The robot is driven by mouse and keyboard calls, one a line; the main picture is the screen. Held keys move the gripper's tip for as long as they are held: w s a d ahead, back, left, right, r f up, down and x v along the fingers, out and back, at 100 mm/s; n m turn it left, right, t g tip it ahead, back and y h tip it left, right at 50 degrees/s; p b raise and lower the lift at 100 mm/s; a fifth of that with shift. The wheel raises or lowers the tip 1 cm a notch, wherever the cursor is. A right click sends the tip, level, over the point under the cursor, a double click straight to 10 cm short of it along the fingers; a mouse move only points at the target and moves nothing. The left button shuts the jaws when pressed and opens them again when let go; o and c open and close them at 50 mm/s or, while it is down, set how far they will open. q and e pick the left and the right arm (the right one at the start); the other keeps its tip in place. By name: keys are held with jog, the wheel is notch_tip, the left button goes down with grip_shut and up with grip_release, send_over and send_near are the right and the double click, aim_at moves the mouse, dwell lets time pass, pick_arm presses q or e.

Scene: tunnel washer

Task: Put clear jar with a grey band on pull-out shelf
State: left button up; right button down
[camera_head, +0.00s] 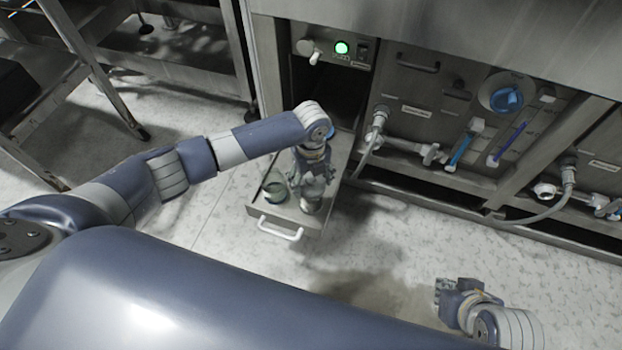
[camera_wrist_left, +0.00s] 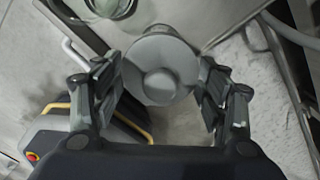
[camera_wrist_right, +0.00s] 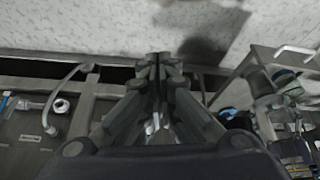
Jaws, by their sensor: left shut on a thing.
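My left gripper (camera_head: 314,184) is shut on a clear jar (camera_head: 311,203) over the pull-out shelf (camera_head: 284,216). In the left wrist view the jar shows from above as a round grey top (camera_wrist_left: 160,72) between the two fingers. Its base is mostly hidden, so I cannot tell whether it rests on the shelf. A greenish glass jar (camera_head: 275,189) stands to its left on the shelf and shows partly in the left wrist view (camera_wrist_left: 108,8). My right gripper (camera_head: 446,294) is away from the shelf, over the floor, with its fingertips (camera_wrist_right: 158,60) together and empty.
The shelf has a white handle (camera_head: 280,229) at its front and comes out below a control panel with a green light (camera_head: 341,47). Hoses and valves (camera_head: 432,153) line the machine to the right. A metal frame (camera_head: 90,65) stands at the left. The floor right of the shelf is clear.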

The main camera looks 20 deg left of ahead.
pick_arm(q)
jog(key=shift+f+p, duration=0.1)
jog(key=shift+p, duration=0.2)
pick_arm(e)
jog(key=shift+s+d+g, duration=0.2)
jog(key=shift+s+g, duration=0.1)
jog(key=shift+s, duration=0.3)
jog(key=shift+s+d+g, duration=0.15)
jog(key=shift+s+g, duration=0.15)
jog(key=shift+s, duration=0.25)
dwell(0.6)
jog(key=shift+s+d+f, duration=0.1)
jog(key=shift+s+f, duration=0.05)
jog(key=shift+s, duration=0.1)
pick_arm(q)
jog(key=shift+p, duration=0.35)
pick_arm(e)
jog(key=shift+r, duration=0.3)
dwell(0.4)
pick_arm(q)
jog(key=o, duration=0.9)
jog(key=shift+o, duration=1.1)
pick_arm(e)
jog(key=shift+w, duration=0.15)
